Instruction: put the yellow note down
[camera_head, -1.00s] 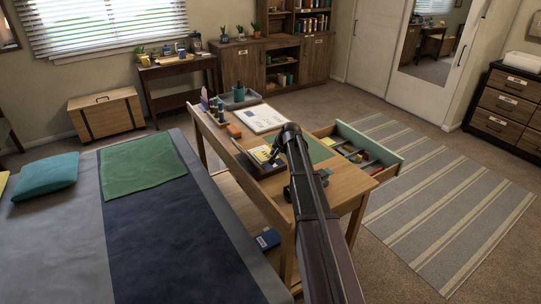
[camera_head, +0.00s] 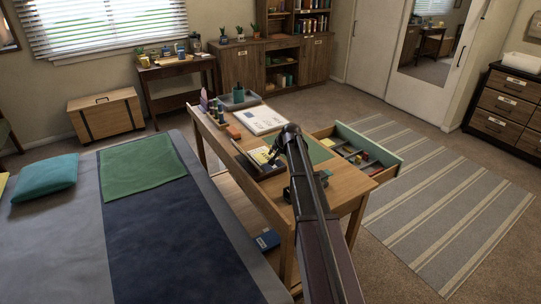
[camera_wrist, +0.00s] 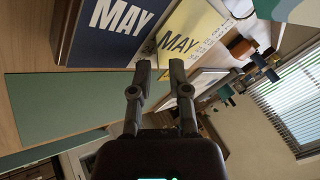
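A yellow sheet printed with MAY (camera_wrist: 200,20) lies just beyond my fingertips in the wrist view. A dark blue panel, also printed MAY (camera_wrist: 95,45), is beside the sheet on the left.
A green blotter (camera_wrist: 55,110) lies on the wooden desk (camera_head: 345,188). An open drawer (camera_head: 385,150) with several small items juts out at the right. A white paper (camera_head: 262,120), a red-orange block (camera_head: 233,132) and a grey tray (camera_head: 230,102) are farther back.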

